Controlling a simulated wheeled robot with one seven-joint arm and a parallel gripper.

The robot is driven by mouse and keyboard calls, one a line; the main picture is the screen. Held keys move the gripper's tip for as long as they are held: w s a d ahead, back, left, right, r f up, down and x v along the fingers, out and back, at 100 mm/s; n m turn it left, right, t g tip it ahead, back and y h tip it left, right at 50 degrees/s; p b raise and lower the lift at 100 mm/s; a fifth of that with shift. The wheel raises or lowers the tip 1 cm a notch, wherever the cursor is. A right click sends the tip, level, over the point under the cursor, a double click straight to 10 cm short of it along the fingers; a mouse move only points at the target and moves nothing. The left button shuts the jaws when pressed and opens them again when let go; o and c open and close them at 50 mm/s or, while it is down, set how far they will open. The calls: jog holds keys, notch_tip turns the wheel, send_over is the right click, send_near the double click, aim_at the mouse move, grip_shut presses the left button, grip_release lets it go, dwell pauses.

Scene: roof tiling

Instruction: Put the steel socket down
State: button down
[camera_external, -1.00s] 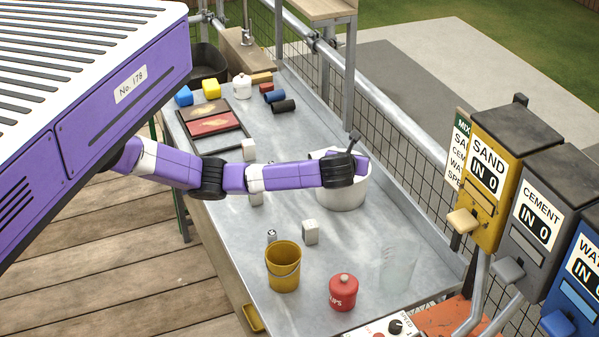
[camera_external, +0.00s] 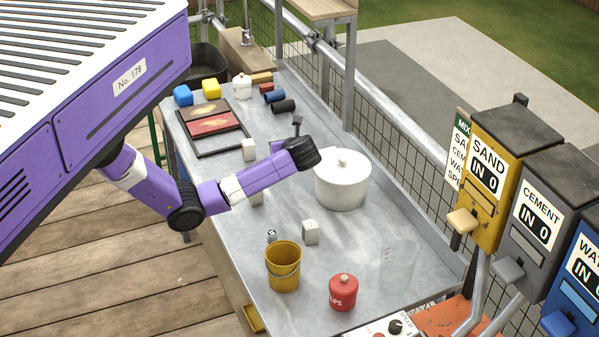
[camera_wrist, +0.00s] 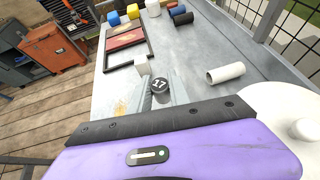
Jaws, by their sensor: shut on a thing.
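The steel socket (camera_wrist: 160,85), a small round piece with a dark top marked 17, sits between the fingers of my gripper (camera_wrist: 163,93) in the wrist view. The gripper is shut on it, above the grey metal bench (camera_wrist: 112,90). A white cube (camera_wrist: 142,66) shows just beyond the socket. Whether the socket touches the bench I cannot tell. In the external view my wrist is over the middle of the bench, left of the white lidded pot (camera_external: 342,184); the fingers and held socket are hidden there.
A framed tray (camera_external: 213,127) lies at the far left, with blue (camera_external: 183,95) and yellow (camera_external: 211,88) blocks behind. A white cylinder (camera_wrist: 225,73) lies right of the socket. A yellow bucket (camera_external: 284,268), red jar (camera_external: 343,292) and glass jug (camera_external: 397,262) stand nearer.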

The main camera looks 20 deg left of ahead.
aim_at(284, 190)
notch_tip(284, 190, down, 14)
jog(key=shift+d+f+b, duration=0.1)
jog(key=shift+b, duration=0.35)
jog(key=c, duration=1.2)
grip_release()
jog(key=shift+f, duration=0.1)
jog(key=shift+c, duration=0.2)
jog(key=shift+o, duration=0.2)
jog(key=shift+s+r, duration=0.1)
jog(key=shift+r, duration=0.15)
jog(key=v, duration=1.1)
jog(key=shift+s+d+r, duration=0.15)
jog(key=shift+s, duration=0.15)
